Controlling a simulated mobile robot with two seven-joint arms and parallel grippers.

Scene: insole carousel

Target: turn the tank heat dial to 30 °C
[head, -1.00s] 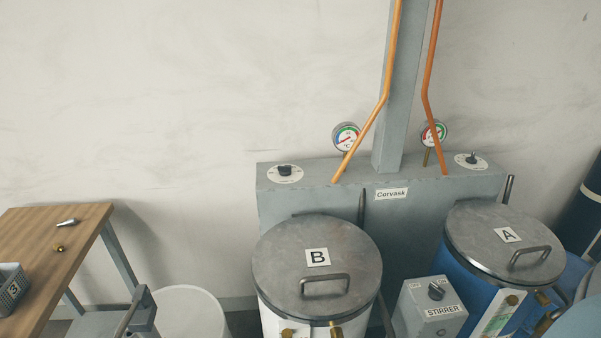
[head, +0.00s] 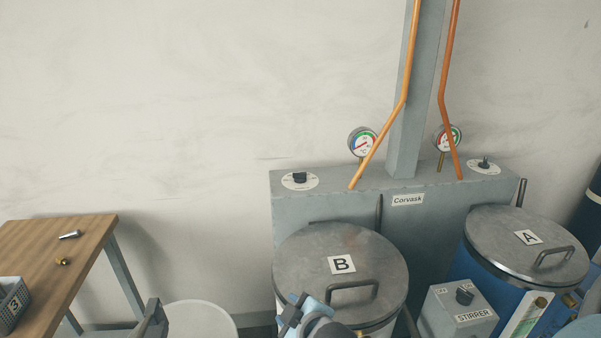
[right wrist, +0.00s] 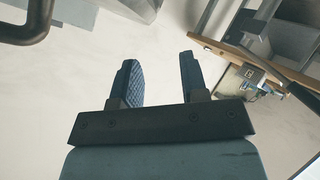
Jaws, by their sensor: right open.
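Two black dials on white round scales sit on top of the grey Corvask box: the left dial (head: 300,177) above tank B (head: 313,247) and the right dial (head: 485,163) above tank A (head: 497,225). Their scale marks are too small to read. A round gauge stands behind each, the left gauge (head: 362,142) and the right gauge (head: 449,137). My right gripper (head: 292,308) is at the bottom of the head view, in front of tank B's lid and well apart from the dials. In the right wrist view its jaws (right wrist: 158,62) are open and empty. My left gripper is not in view.
Copper pipes (head: 447,95) and a grey post (head: 408,130) rise from the box. A stirrer box (head: 455,312) stands between the tanks. A wooden table (head: 85,235) is at the left, a white bin (head: 205,318) beside it. Lid handles stick up.

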